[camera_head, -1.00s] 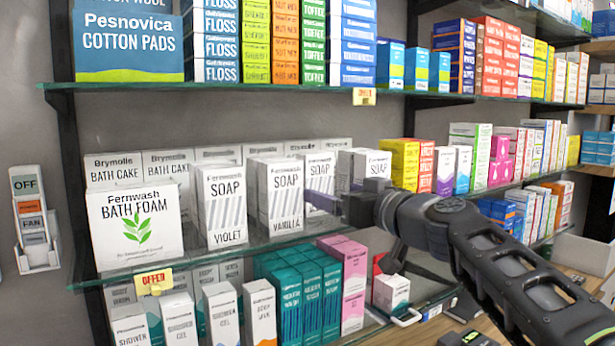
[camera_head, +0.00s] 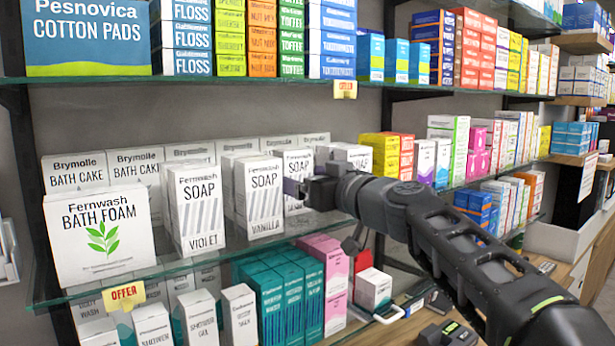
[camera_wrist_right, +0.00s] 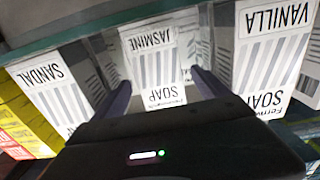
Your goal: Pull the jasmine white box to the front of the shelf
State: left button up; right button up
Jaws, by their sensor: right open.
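The jasmine white box (camera_wrist_right: 152,50) stands on the glass shelf in the right wrist view, upside down in that picture, set back between two neighbours. It also shows in the head view (camera_head: 298,163), partly hidden by my gripper. My right gripper (camera_wrist_right: 163,88) is open, its two fingers pointing at the jasmine box, one on each side of its front in the picture. I cannot tell whether they touch it. In the head view the right gripper (camera_head: 290,187) is at the shelf front, right of the vanilla box. My left gripper is not in view.
The vanilla soap box (camera_head: 262,200) and violet soap box (camera_head: 195,212) stand to the left. The sandal box (camera_wrist_right: 48,92) stands on the other side of the jasmine box. A glass shelf above (camera_head: 200,78) and packed boxes below leave little room.

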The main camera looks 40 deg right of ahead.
jog(key=w+p, duration=0.2)
jog(key=w, duration=0.3)
jog(key=shift+d+r, duration=0.1)
jog(key=shift+w, duration=0.55)
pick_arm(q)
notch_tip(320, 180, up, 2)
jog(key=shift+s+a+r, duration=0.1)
pick_arm(e)
jog(key=shift+c, duration=0.5)
jog(key=c, duration=1.4)
